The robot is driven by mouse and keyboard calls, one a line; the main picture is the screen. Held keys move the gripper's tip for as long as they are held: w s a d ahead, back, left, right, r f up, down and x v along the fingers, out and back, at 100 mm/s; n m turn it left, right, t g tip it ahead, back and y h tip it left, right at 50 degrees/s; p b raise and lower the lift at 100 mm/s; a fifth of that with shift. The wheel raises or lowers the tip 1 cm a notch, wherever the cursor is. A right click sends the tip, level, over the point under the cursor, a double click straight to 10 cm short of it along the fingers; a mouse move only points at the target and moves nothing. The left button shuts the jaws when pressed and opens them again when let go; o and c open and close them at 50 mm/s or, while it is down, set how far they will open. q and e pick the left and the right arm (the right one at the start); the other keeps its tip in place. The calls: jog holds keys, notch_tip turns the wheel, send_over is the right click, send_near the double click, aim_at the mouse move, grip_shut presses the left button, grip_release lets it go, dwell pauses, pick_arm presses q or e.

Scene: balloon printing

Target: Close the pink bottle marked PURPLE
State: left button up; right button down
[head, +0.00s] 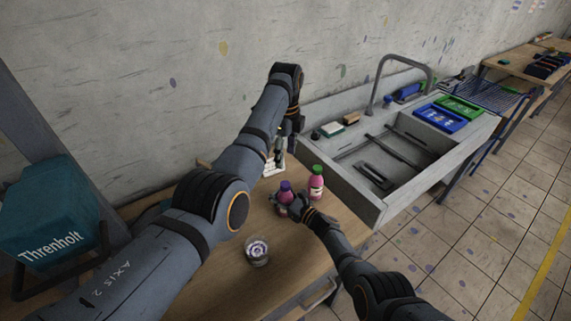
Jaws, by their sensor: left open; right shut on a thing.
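A pink bottle with a purple cap (285,187) stands on the wooden table; its label is too small to read, and whether the cap is tight cannot be told. My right gripper (295,208) is shut on this bottle at its lower right side, hiding part of its body. A second pink bottle with a green cap (316,183) stands just to its right. My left gripper (276,158) is open, pointing down above and behind the purple-capped bottle; its fingertips are small and hard to make out.
A small glass jar (257,251) stands on the table (222,285) in front of the bottles. A grey sink (372,205) with a tap adjoins on the right. A teal box (45,215) marked Threnholt is at far left. The tabletop around the jar is mostly clear.

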dwell(0.3)
jog(key=c, duration=0.6)
grip_release()
jog(key=shift+c, duration=0.2)
jog(key=shift+s+d+f, duration=0.1)
jog(key=shift+s+d, duration=0.25)
jog(key=shift+d, duration=0.1)
jog(key=v, duration=1.1)
jog(key=shift+a, duration=0.1)
